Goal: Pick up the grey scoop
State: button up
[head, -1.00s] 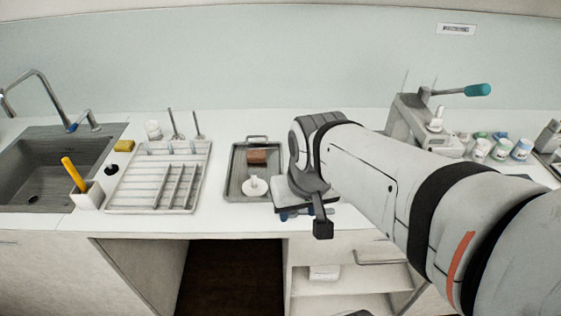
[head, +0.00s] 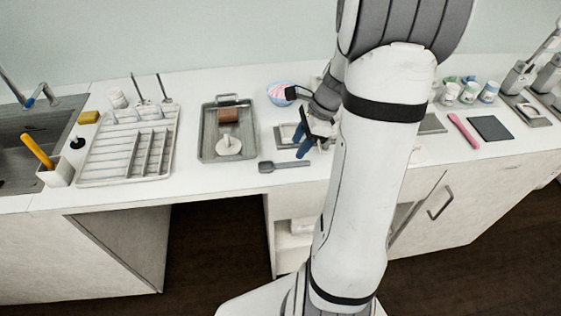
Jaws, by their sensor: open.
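The grey scoop (head: 284,166) lies flat on the white counter (head: 235,185), near its front edge and just right of the grey tray. Its broad end points left and its handle runs right, towards my gripper. My gripper (head: 302,146) is open, with blue fingertips, above and behind the right part of the scoop. It appears apart from the scoop, and nothing shows between the fingers. My arm hides part of the counter to the right.
Left of the scoop is a grey tray (head: 206,146) with a brown block (head: 228,115) and a white round piece (head: 228,146). A pink tool (head: 463,130) lies far right.

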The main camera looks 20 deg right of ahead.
aim_at(291, 163)
jog(key=shift+s+x, duration=0.15)
jog(key=shift+x, duration=1.35)
jog(key=shift+s+x, duration=0.15)
jog(key=shift+x, duration=1.3)
jog(key=shift+d+f, duration=0.1)
jog(key=shift+f, duration=0.1)
jog(key=shift+c, duration=0.2)
grip_shut()
